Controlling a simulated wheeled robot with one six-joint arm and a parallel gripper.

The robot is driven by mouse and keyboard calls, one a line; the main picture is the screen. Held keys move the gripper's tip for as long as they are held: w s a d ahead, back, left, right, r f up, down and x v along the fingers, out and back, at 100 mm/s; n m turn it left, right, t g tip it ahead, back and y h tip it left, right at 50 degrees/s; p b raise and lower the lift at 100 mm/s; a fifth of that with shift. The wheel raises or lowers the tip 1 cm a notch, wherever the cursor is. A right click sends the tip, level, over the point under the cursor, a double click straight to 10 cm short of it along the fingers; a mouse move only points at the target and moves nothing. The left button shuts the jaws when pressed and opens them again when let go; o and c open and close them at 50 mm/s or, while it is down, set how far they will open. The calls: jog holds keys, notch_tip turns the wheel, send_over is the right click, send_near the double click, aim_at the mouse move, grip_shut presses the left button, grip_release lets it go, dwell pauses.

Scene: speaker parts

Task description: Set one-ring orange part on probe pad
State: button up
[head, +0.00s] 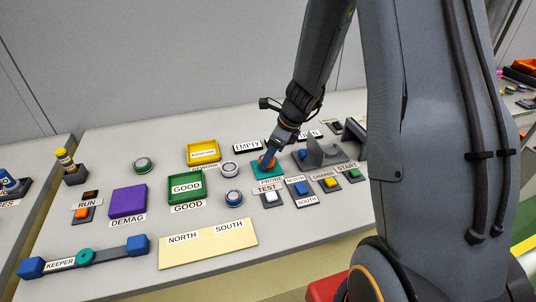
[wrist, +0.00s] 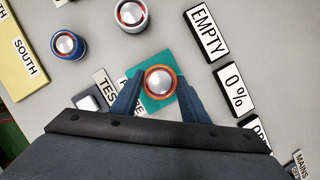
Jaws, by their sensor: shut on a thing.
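The orange part (wrist: 160,82), round with an orange rim and a silver dome, is between the two fingers of my gripper (wrist: 160,85), which is shut on it. The part is over the teal probe pad (wrist: 144,58), inside the pad's outline in the wrist view. I cannot tell whether it touches the pad. In the head view my gripper (head: 269,157) points down at the teal pad (head: 257,175), and the part is mostly hidden by the fingers. The number of rings on it is too small to tell.
A white round part (head: 229,169), a blue one (head: 233,197) and a green one (head: 143,165) stand to the left. A green GOOD tray (head: 187,202) and a yellow REWORK tray (head: 202,141) are also left. EMPTY (wrist: 207,33) and 0 % (wrist: 234,88) plates lie close by.

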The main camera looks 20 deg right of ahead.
jog(key=shift+f, duration=0.4)
dwell(0.5)
jog(key=o, duration=1.4)
jog(key=v, duration=0.7)
jog(key=shift+s+d+r, duration=0.1)
jog(key=shift+d+r, duration=0.05)
jog(key=shift+r, duration=0.2)
